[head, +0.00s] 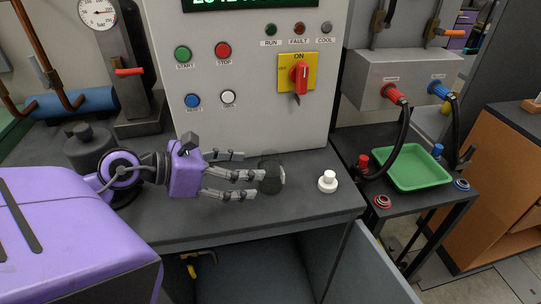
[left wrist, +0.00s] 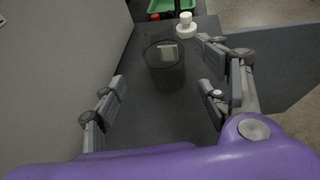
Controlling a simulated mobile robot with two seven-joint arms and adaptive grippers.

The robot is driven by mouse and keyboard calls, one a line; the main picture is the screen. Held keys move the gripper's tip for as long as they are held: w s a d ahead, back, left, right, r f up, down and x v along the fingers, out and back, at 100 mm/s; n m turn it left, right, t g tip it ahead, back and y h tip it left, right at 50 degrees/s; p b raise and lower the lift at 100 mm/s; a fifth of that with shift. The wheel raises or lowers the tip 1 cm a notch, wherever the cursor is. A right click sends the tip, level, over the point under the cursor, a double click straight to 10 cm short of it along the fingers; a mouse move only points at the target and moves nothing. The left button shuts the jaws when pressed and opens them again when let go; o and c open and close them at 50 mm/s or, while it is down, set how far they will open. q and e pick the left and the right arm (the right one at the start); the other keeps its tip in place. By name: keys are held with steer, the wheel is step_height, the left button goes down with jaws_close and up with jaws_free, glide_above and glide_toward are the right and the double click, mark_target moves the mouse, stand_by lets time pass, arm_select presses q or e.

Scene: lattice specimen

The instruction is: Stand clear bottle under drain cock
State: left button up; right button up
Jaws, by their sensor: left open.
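The clear bottle (head: 271,175) stands upright on the dark bench top, see-through and dark, with a pale patch on its side. It also shows in the left wrist view (left wrist: 165,72). My left gripper (head: 250,177) is open and level just left of it, fingers pointing at it. In the wrist view the bottle is ahead, around the fingertips; I cannot tell whether they touch. A yellow-handled fitting (head: 205,256), possibly the drain cock, shows partly in the open space under the bench. My right gripper is not in view.
A white stopper-like piece (head: 328,184) stands right of the bottle. The control cabinet (head: 245,110) rises behind. A lower stand with a green tray (head: 412,168) and hoses is at the right. An open door panel (head: 375,270) juts out below the bench.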

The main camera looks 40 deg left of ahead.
mark_target(271, 171)
arm_select(q)
steer(key=x, duration=0.3)
steer(key=p+x, duration=0.1)
steer(key=x, duration=0.3)
steer(key=shift+d, duration=0.45)
steer(key=c, duration=1.3)
steer(key=shift+o, duration=0.2)
steer(key=shift+r, duration=0.15)
